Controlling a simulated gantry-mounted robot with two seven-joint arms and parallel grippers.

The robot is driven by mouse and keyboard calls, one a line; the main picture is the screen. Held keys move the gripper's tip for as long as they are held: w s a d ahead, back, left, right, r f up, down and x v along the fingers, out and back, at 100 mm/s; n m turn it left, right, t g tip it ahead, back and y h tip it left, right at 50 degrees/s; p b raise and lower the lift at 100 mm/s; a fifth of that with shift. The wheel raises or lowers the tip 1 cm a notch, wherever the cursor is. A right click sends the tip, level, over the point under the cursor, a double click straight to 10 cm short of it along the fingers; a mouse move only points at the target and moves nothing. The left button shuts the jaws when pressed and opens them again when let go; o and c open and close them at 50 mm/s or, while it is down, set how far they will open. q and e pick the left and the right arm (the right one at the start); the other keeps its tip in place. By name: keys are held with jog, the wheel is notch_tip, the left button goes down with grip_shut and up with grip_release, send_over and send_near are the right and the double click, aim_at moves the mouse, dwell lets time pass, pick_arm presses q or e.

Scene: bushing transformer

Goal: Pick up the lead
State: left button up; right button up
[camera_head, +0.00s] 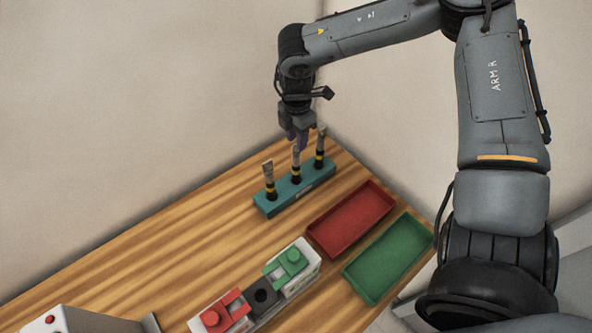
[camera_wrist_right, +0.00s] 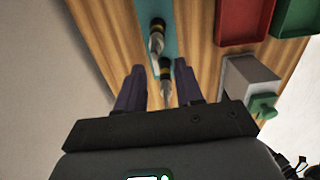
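Three upright leads with black and yellow bases and metallic upper parts stand in a teal holder (camera_head: 276,205): a left lead (camera_head: 269,181), a middle lead (camera_head: 296,166) and a right lead (camera_head: 320,148). My right gripper (camera_head: 297,142) points down at the top of the middle lead. In the right wrist view its purple fingers (camera_wrist_right: 160,68) are spread apart, with one lead (camera_wrist_right: 165,72) showing between them and another lead (camera_wrist_right: 157,38) beyond. I cannot tell whether the fingers touch the lead. My left gripper is not in view.
A red tray (camera_head: 326,246) and a green tray (camera_head: 371,291) lie right of the holder. A device with red (camera_head: 222,316) and green (camera_head: 290,262) parts stands in front. A white box (camera_head: 75,322) is at lower left. The wooden table (camera_head: 160,250) is clear at left; walls stand behind.

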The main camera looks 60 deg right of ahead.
aim_at(296, 157)
jog(key=shift+w+d+f+p, duration=0.15)
jog(key=shift+f+p, duration=0.15)
jog(key=shift+f, duration=1.2)
jog(key=shift+d+f+p, duration=0.1)
jog(key=shift+f+p, duration=0.15)
jog(key=shift+f, duration=1.2)
jog(key=shift+c, duration=0.3)
grip_shut()
